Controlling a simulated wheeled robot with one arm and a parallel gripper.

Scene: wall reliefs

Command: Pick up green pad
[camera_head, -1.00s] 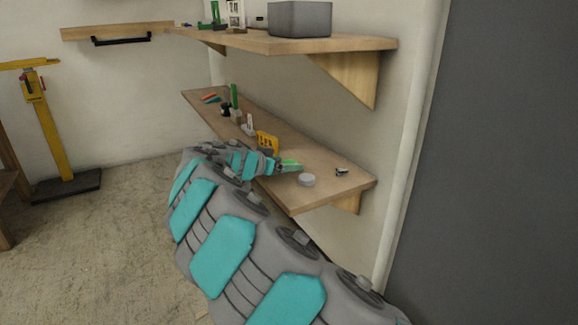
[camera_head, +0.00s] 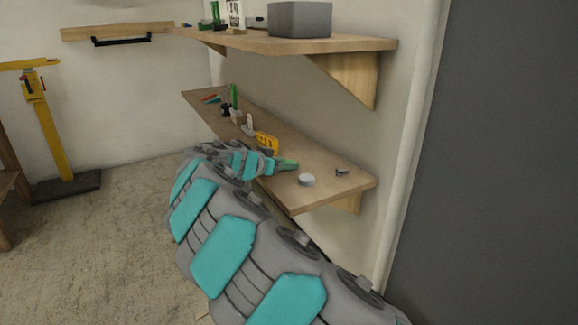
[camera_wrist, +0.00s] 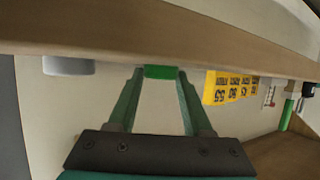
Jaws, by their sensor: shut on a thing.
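The green pad (camera_wrist: 160,72) shows between my fingertips in the wrist view, at the underside of the picture's wooden shelf band. My gripper (camera_wrist: 160,76) is shut on it, with one finger on each side. In the head view my gripper (camera_head: 291,164) is over the lower wooden shelf (camera_head: 325,190). The pad cannot be made out clearly from the gripper's green fingers there. Whether the pad touches the shelf cannot be told.
A yellow numbered block (camera_head: 267,142) stands close behind my gripper; it also shows in the wrist view (camera_wrist: 230,87). A pale round disc (camera_head: 306,180) lies in front, and a small dark item (camera_head: 342,171) to the right. Several items stand farther left. An upper shelf (camera_head: 290,42) hangs above.

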